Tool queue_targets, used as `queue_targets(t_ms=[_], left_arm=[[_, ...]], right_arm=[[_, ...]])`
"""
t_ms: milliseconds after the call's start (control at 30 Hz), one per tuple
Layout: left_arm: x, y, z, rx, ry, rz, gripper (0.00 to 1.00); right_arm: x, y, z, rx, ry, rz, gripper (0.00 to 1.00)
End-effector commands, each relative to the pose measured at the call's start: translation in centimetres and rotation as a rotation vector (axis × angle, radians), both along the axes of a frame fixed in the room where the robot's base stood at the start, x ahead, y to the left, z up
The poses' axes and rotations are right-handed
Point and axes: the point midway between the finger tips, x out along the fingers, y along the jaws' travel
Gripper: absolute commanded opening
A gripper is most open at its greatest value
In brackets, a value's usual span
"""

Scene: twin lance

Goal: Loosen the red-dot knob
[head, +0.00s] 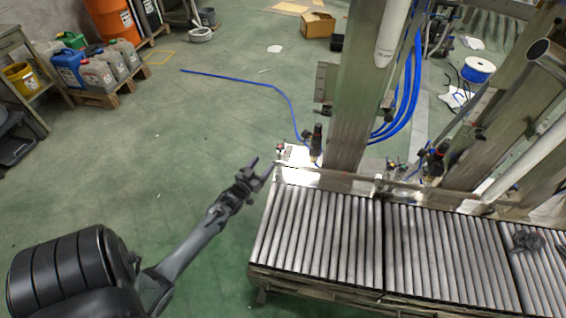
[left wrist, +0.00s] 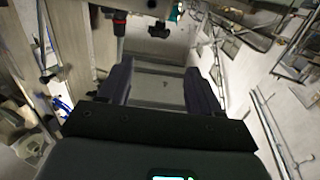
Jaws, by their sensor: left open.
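My left gripper (head: 262,167) is open and empty, near the left back corner of the roller conveyor. Its two dark fingers also show in the left wrist view (left wrist: 158,70), with nothing between them. A dark upright fitting (head: 317,138) stands just right of and beyond the gripper, by the post. In the left wrist view a fitting with a red part (left wrist: 119,15) is beyond the left finger, and a dark knob-like part (left wrist: 159,30) is beyond the gap. Neither touches the fingers. I cannot tell which is the red-dot knob; no red dot shows clearly. My right gripper is not in view.
The roller conveyor (head: 320,235) fills the lower right. A thick metal post (head: 352,95) and blue hoses (head: 405,100) rise behind it. A dark item (head: 527,240) lies on the rollers at far right. Green floor is open on the left, with jugs and a drum behind.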

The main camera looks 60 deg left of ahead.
Motion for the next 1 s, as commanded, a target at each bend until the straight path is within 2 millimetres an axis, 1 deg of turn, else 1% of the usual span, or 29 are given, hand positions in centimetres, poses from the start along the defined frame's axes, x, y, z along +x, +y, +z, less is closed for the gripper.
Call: queue_targets(t_ms=[33, 233, 367, 700, 900, 1000], left_arm=[[0.3, 0.0, -1.0, 0.001, -0.006, -0.001, 0.64], [1.1, 0.2, -1.5, 0.001, -0.015, -0.001, 0.64], [2.3, 0.8, -1.5, 0.002, -0.017, -0.002, 0.64], [7.1, 3.2, -1.6, 0.002, -0.017, -0.001, 0.64], [9.3, 4.2, -1.5, 0.002, -0.017, -0.001, 0.64], [9.9, 4.6, -1.5, 0.0, -0.016, -0.001, 0.64]], right_arm=[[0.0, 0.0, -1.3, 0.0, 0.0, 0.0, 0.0], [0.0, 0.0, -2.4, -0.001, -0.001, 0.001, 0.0], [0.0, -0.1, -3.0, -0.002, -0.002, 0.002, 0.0], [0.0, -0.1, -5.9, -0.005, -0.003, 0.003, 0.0], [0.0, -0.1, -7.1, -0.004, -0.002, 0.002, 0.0], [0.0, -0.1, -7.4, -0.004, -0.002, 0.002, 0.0]])
